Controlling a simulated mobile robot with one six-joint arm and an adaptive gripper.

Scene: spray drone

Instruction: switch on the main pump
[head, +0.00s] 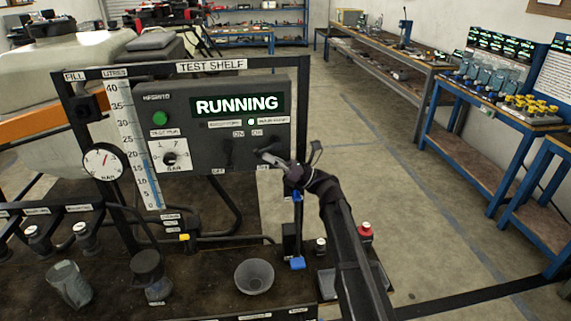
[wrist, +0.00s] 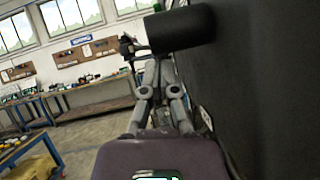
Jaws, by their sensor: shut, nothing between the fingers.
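The dark control panel (head: 200,168) stands on the test shelf, and its display (head: 237,104) reads RUNNING. Below the display are small labels, too blurred to read surely, and a lit white lamp (head: 251,122). Two dark switch levers sit under ON labels; the left one (head: 230,148) is clear of my arm. The right one is largely hidden by my gripper (head: 265,156). In the wrist view my gripper (wrist: 150,68) is shut and empty, close along the panel face (wrist: 265,80). A thick black lever (wrist: 180,28) sticks out just above the fingertips; contact is unclear.
A round gauge (head: 103,161) and a litre scale (head: 137,140) stand farther left. The floor right is open.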

